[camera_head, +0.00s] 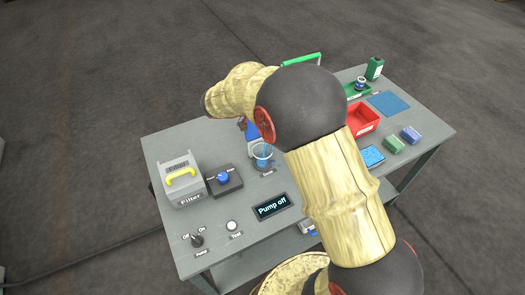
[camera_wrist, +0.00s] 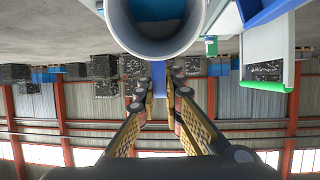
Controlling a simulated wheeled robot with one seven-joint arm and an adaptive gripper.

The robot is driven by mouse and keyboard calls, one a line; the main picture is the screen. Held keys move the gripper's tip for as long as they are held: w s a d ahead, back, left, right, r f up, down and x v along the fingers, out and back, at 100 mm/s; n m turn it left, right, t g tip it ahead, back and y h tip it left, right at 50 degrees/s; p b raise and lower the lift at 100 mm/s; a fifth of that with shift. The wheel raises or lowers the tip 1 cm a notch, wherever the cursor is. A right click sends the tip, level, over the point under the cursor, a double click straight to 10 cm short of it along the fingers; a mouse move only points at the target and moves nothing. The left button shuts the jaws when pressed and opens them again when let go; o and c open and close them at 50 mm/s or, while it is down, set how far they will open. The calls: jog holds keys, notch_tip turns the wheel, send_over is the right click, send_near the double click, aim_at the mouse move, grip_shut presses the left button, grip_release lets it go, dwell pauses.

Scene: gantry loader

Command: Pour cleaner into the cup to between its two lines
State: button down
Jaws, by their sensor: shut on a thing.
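The clear cup (camera_head: 262,158) stands on the grey table, with blue in it and a narrow blue streak above it. My gripper is mostly hidden behind my arm in the camera_head view. A blue container (camera_head: 250,131) shows just below my wrist, beside and above the cup. In the inverted wrist view, my gripper's fingers (camera_wrist: 161,88) are close together, with a bluish piece between them. A large round grey rim with blue inside (camera_wrist: 155,48) fills the top centre; I cannot tell which vessel it is. The cup's two lines are too small to make out.
The filter box (camera_head: 180,178), blue knob (camera_head: 223,177) and pump switch (camera_head: 197,240) are at the left. The display (camera_head: 272,206) reads "Pump off". A red bin (camera_head: 363,118), green bottle (camera_head: 374,68) and blue mat (camera_head: 388,103) are at the right.

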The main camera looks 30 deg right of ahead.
jog(key=shift+a+h+b, duration=0.35)
jog(key=shift+h+b, duration=0.05)
jog(key=shift+b, duration=0.6)
dwell(0.8)
jog(key=r+p, duration=0.1)
jog(key=p, duration=0.2)
jog(key=shift+d+y, duration=0.35)
jog(key=shift+y, duration=0.05)
jog(key=d+y+p, duration=0.1)
jog(key=p, duration=0.2)
jog(key=shift+d+y+p, duration=0.15)
jog(key=shift+y+p, duration=0.25)
jog(key=shift+p, duration=0.6)
jog(key=shift+d+f+p, duration=0.15)
jog(key=shift+f+p, duration=0.1)
jog(key=shift+p, duration=0.1)
jog(key=shift+f, duration=0.3)
jog(key=y+p, duration=0.1)
jog(key=p, duration=0.2)
jog(key=shift+d+r, duration=0.15)
jog(key=shift+d, duration=0.25)
jog(key=p, duration=0.2)
jog(key=y+p, duration=0.1)
jog(key=shift+d+f+p, duration=0.2)
jog(key=shift+d+p, duration=0.15)
jog(key=shift+p, duration=0.05)
jog(key=shift+s+d+f+y, duration=0.1)
jog(key=shift+d+f+y, duration=0.15)
jog(key=shift+y, duration=0.25)
